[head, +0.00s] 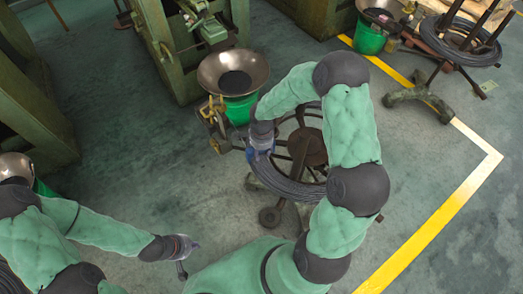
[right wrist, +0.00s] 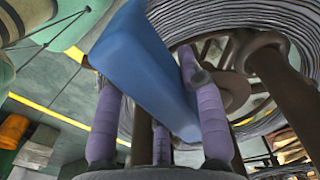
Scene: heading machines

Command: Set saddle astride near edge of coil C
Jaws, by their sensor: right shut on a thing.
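The saddle is a blue block-like piece (right wrist: 145,65), large in the right wrist view between the purple fingers of my right gripper (right wrist: 150,100). In the head view, my right gripper (head: 262,148) is at the left side of a dark wire coil (head: 285,186) on a spoked stand, which I take for coil C. The coil also curves across the top of the right wrist view (right wrist: 275,22), close behind the saddle. I cannot tell whether they touch; my arm hides the coil's right side. My left gripper (head: 188,258) is empty, with fingers apart, low over the floor.
A metal bowl (head: 233,70) on a green bucket stands just behind the coil, beside a green machine (head: 180,50). Another coil (head: 460,40) on a stand is at the upper right. Yellow floor lines (head: 440,220) run at right. The floor between is clear.

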